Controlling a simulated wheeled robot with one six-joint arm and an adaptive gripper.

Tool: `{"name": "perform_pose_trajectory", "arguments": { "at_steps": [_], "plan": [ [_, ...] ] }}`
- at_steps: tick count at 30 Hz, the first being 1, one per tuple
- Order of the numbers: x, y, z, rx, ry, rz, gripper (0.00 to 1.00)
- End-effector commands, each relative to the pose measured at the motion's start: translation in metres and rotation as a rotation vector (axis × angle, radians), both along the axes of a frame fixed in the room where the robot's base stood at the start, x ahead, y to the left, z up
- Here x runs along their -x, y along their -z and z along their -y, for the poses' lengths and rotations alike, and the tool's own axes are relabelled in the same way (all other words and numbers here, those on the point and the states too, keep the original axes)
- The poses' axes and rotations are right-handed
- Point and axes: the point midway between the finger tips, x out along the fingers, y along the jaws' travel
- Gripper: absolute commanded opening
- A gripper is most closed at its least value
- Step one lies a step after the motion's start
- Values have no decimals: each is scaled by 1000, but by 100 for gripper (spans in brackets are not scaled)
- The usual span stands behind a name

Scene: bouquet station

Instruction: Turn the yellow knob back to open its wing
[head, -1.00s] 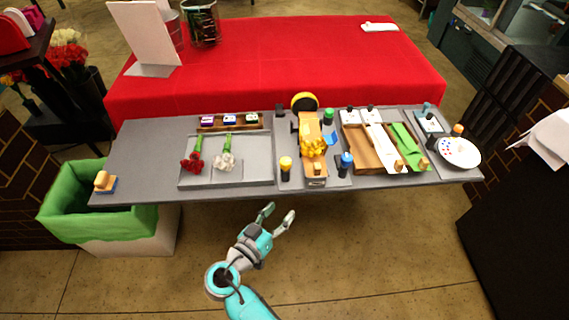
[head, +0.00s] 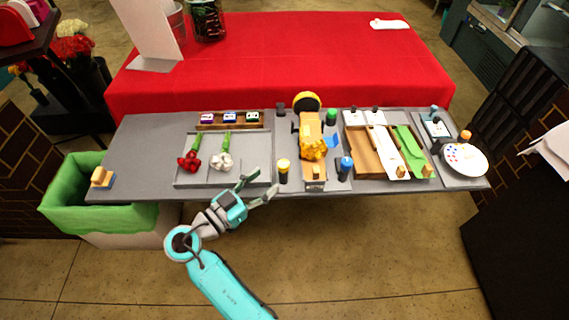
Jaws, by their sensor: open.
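The yellow knob (head: 283,164) is a yellow cap on a dark post, standing on the grey bench left of the wooden stand's front end. A blue-capped knob (head: 346,163) stands to the right of the stand, and a green-capped knob (head: 331,116) is farther back. The wooden stand (head: 309,127) holds a bunch of yellow flowers (head: 313,147). The wing's position is too small to tell. My gripper (head: 263,182) is open and empty at the bench's front edge, to the left of the yellow knob and apart from it.
A grey tray (head: 251,169) with a red flower (head: 189,160) and a white flower (head: 221,162) lies left of the knob. Wooden trays (head: 363,160) and a white plate (head: 465,160) are to the right. A green-lined bin (head: 66,190) stands at the bench's left end.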

Motion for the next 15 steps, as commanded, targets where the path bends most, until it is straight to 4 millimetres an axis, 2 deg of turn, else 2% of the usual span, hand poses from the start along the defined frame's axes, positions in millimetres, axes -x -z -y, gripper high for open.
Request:
{"name": "perform_pose_trajectory", "arguments": {
  "at_steps": [6, 15],
  "plan": [
    [-30, 0, 28, 1, 4, -1, 57],
    [-54, 0, 49, 0, 1, 0, 57]
  ]
}}
